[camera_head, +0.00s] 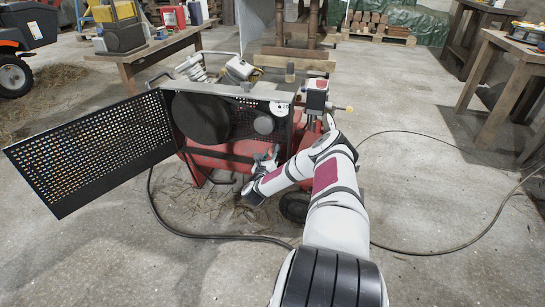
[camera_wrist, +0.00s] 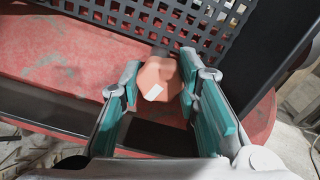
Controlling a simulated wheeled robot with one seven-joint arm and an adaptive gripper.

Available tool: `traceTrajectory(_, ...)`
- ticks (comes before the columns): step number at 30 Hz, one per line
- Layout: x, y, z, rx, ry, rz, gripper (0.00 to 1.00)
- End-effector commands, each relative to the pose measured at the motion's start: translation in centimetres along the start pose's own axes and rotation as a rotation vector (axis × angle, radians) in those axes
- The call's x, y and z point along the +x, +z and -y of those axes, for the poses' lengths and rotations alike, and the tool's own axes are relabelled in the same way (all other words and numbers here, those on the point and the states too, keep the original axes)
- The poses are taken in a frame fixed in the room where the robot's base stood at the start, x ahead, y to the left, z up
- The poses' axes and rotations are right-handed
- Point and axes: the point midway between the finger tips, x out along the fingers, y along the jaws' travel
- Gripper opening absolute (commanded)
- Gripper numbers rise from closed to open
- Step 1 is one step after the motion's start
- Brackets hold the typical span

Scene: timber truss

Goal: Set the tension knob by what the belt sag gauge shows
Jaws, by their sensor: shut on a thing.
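The tension knob (camera_wrist: 152,76) is an orange-red lobed knob with a white mark on its face, in the wrist view. It sits in front of a black perforated panel. My gripper (camera_wrist: 160,84) has its teal-padded fingers closed on the knob from both sides. In the head view my gripper (camera_head: 264,164) is low at the front of the red compressor, and the knob cannot be made out there. A white dial (camera_head: 278,108), which looks like the belt sag gauge, is at the upper right of the belt housing. Its reading is too small to tell.
The perforated guard door (camera_head: 90,152) stands open to the left of the compressor (camera_head: 215,158). A large dark wheel (camera_head: 200,119) and a small grey pulley (camera_head: 264,124) show in the housing. A black hose (camera_head: 215,236) lies on the floor. A workbench (camera_head: 505,75) is at right.

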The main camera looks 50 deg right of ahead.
Motion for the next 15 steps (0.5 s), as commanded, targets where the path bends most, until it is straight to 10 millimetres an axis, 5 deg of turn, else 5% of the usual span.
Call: traceTrajectory(15,-0.08,0.07,-0.16,0.208,0.003,0.002,0.02)
